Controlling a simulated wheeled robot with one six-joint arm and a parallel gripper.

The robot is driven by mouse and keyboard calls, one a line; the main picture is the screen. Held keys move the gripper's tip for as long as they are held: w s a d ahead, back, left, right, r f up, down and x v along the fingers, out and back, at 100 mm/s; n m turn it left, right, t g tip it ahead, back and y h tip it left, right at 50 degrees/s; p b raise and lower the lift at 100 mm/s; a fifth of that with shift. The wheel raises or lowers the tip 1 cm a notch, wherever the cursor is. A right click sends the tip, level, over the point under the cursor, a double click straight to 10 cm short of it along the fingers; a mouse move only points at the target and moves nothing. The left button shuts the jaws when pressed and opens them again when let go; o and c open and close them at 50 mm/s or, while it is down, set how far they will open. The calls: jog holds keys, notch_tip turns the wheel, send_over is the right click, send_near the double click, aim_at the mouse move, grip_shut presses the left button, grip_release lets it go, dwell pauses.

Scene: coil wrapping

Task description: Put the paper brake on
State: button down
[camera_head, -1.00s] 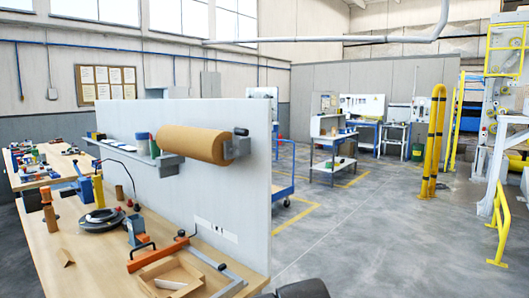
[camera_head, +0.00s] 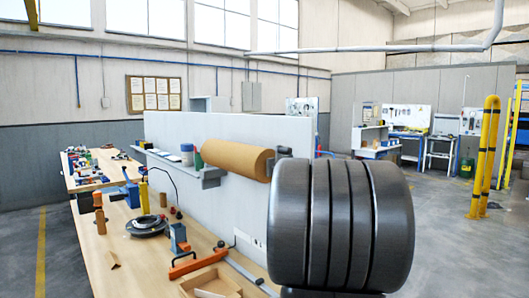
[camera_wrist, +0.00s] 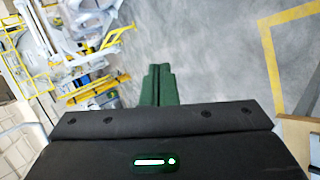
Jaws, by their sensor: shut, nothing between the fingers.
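A brown paper roll (camera_head: 235,160) lies level on a holder on the near face of a white panel (camera_head: 170,130). My gripper (camera_wrist: 161,68) shows in the wrist view as two dark green fingers, shut together and empty. Only grey floor (camera_wrist: 200,60) and distant yellow and white equipment lie beyond them. My gripper cannot be made out in the head view.
A wooden bench (camera_head: 125,220) below the panel holds an orange-handled tool (camera_head: 190,263), a dark ring-shaped coil (camera_head: 147,226) and a shallow wooden tray (camera_head: 220,285). A large dark ribbed cylinder, seemingly part of my arm, hides the panel's right end. Yellow posts (camera_head: 485,155) stand at far right.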

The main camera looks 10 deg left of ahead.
jog(key=w+d+r+h, duration=0.2)
jog(key=w+r, duration=0.4)
jog(key=w+d+r+n+h+p, duration=0.1)
jog(key=w+d+r+h, duration=0.1)
jog(key=w+r, duration=0.4)
jog(key=shift+w+d+r+t+h, duration=0.35)
jog(key=shift+w+d+t+h, duration=0.1)
jog(key=shift+h, duration=0.35)
